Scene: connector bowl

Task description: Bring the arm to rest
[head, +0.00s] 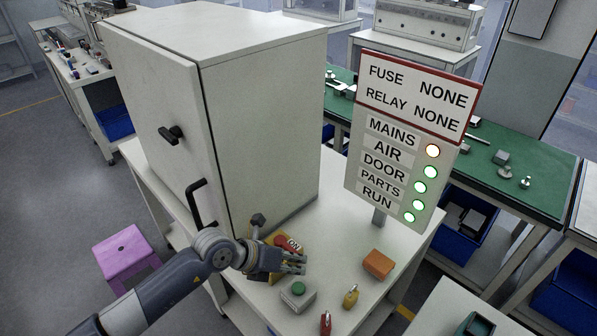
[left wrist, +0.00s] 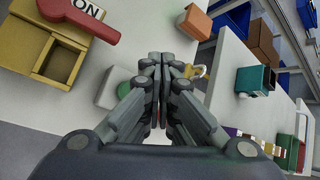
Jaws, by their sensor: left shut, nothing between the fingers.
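My left gripper (head: 303,263) is shut and empty above the white table (head: 340,255), in front of the cabinet (head: 265,110). Its shut fingers (left wrist: 164,62) also show in the left wrist view. The cabinet door is shut, with a black handle (head: 201,203). A yellow switch box with a red handle (head: 284,245) marked ON lies beside the gripper, partly hidden by it. A grey box with a green button (head: 298,289) sits just below the gripper in the head view. My right gripper is not in view.
An orange block (head: 378,264), a yellow padlock (head: 351,297) and a red padlock (head: 326,322) lie on the table. A sign panel (head: 408,140) stands behind, reading FUSE NONE and RELAY NONE, with several lit lamps. A purple stool (head: 126,253) stands on the floor at left.

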